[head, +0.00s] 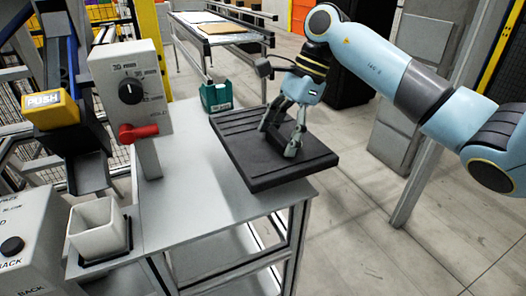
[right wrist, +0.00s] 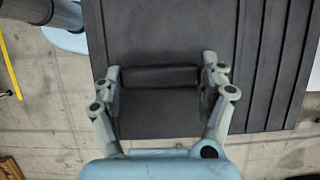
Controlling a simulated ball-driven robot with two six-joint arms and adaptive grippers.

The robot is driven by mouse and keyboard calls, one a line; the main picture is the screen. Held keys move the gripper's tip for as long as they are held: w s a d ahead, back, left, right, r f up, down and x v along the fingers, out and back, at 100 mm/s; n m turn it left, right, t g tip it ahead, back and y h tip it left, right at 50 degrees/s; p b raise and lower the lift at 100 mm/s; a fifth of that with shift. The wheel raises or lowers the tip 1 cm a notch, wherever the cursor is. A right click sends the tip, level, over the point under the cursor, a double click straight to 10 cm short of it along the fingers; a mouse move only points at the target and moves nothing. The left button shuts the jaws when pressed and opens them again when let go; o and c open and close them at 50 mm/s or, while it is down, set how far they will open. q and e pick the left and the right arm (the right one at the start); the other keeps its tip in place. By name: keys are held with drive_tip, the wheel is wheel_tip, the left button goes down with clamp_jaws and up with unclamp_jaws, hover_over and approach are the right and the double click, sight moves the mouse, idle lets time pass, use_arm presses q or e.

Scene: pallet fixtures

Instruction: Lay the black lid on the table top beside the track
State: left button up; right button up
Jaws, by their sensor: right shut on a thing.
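The black lid (head: 240,137) is a wide, flat, grooved slab at the right side of the grey table top (head: 195,200), in the head view. Its right part reaches past the table edge. I cannot tell whether it rests on the top or hangs just above it. My right gripper (head: 277,141) points down at the lid and is shut on its raised bar handle (right wrist: 160,77). In the right wrist view the fingers stand at both ends of the bar, with the lid (right wrist: 165,30) around it. My left gripper is not in view.
A grey dial box (head: 130,88) with a red lever (head: 138,133) stands at the table's left. A green box (head: 216,97) is behind the lid. A white cup (head: 98,228) and a dark chute with a yellow PUSH block (head: 50,110) are at left. The table's front middle is clear.

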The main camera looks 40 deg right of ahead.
sight(262, 143)
drive_tip(key=w, duration=0.1)
drive_tip(key=w+a+f, duration=0.1)
drive_tip(key=w+f, duration=0.1)
drive_tip(key=shift+w+a, duration=0.1)
drive_tip(key=shift+a, duration=0.25)
wheel_tip(262, 143, down, 4)
drive_tip(key=shift+r+p, duration=0.1)
drive_tip(key=shift+p, duration=0.6)
drive_tip(key=shift+f, duration=0.2)
drive_tip(key=o, duration=1.7)
drive_tip(key=shift+c, duration=0.2)
drive_tip(key=b+v, duration=0.2)
drive_tip(key=v, duration=1)
drive_tip(key=shift+b, duration=0.35)
